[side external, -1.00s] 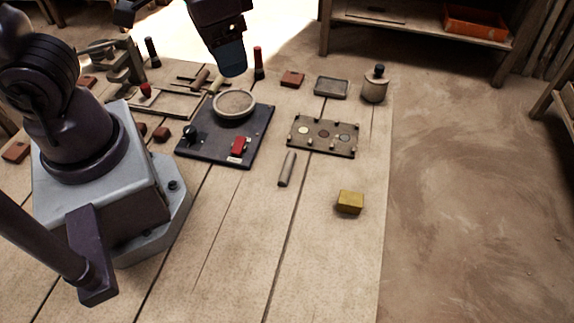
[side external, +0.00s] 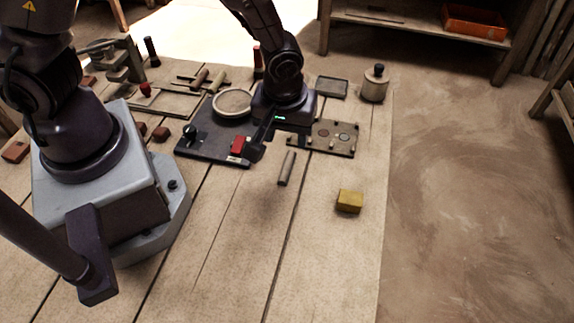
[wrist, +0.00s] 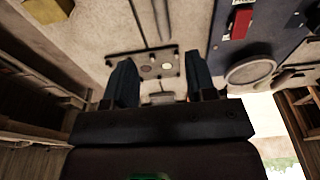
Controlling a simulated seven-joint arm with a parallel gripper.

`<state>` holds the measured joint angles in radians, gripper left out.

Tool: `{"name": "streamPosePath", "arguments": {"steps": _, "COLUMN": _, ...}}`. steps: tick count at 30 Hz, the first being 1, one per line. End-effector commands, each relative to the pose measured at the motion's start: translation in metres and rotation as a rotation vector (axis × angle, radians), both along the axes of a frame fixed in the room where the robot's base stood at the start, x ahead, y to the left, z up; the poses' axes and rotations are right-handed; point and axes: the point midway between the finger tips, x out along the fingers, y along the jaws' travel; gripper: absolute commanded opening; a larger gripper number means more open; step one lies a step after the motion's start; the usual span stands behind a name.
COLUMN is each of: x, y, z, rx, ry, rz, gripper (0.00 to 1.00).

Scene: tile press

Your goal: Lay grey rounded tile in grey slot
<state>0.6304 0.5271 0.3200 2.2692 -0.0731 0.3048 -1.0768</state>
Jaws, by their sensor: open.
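A board with round spots (side external: 349,148) lies on the bench in the side view, its left part hidden behind my gripper (side external: 277,141). Two of its round spots, one pale and one grey, show in the wrist view (wrist: 156,75). I cannot tell which spot is the grey slot or a tile. A long grey piece (side external: 287,168) lies apart, in front of the board; I cannot tell whether it is a tile.
Left of the board lies a dark plate (side external: 207,145) with a round pale dish (side external: 232,103) and a red block (side external: 238,144). A yellow block (side external: 349,201) stands in front. A tray (side external: 331,87) and lidded pot (side external: 374,87) stand behind. The front bench is mostly clear.

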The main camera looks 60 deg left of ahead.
Motion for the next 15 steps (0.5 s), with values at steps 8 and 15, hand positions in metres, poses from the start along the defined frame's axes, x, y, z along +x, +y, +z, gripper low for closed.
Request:
{"name": "streamPosePath", "arguments": {"steps": 8, "x": 0.004, "y": 0.005, "z": -0.042, "rx": 0.002, "ry": 0.003, "rz": -0.002, "gripper": 0.51}}
{"name": "streamPosePath", "arguments": {"steps": 15, "x": 0.003, "y": 0.007, "z": -0.061, "rx": 0.002, "ry": 0.006, "rz": -0.001, "gripper": 0.51}}
